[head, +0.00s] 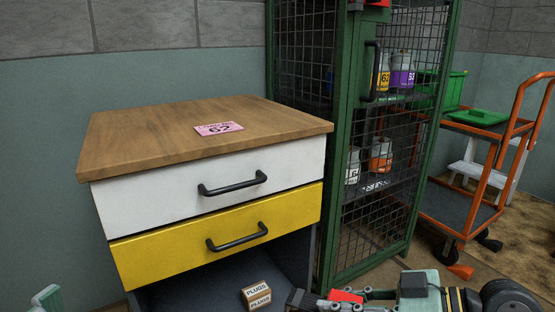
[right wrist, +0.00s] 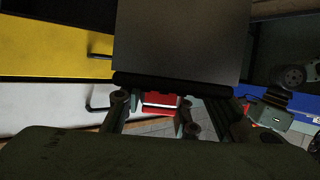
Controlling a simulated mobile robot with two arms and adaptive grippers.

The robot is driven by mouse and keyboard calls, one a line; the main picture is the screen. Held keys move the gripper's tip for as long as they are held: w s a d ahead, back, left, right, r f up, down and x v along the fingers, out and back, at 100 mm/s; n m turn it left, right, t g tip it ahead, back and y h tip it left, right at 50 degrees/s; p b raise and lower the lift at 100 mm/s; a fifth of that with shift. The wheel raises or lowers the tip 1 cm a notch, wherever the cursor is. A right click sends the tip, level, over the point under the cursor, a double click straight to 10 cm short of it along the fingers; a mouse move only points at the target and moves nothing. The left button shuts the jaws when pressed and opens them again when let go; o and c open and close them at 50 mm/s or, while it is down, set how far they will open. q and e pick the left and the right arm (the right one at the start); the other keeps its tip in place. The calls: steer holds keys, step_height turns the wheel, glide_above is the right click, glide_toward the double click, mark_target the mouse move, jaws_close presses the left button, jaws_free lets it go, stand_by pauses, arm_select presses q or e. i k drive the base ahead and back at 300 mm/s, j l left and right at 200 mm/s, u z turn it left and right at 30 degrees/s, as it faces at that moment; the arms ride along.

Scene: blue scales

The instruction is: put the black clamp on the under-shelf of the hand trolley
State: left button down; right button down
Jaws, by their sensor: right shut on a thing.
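The orange hand trolley (head: 497,178) stands at the far right of the head view. Its dark under-shelf (head: 452,207) is low between the orange posts, and its visible part is bare. My right gripper (head: 312,299) is at the bottom of the head view, left of and nearer than the trolley. It is shut on a dark thing, seemingly the black clamp (right wrist: 180,45), whose full shape is unclear. A red part shows between the finger links in both views. A pale green piece of my left arm (head: 46,298) shows at the bottom left; its fingers are not clear.
A drawer cabinet (head: 205,168) with white and yellow fronts stands ahead, a plugs box (head: 256,295) in its open bottom. A green mesh cage (head: 345,150) with several canisters stands between cabinet and trolley. A green tray (head: 478,117) is on the trolley's upper deck. Floor shows around the trolley.

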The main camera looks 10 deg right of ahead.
mark_target(443, 213)
steer(key=l+u, duration=0.3)
steer(key=l, duration=2.5)
steer(key=l+u, duration=0.25)
steer(key=l, duration=2.5)
steer(key=i+l, duration=0.45)
steer(key=l, duration=0.1)
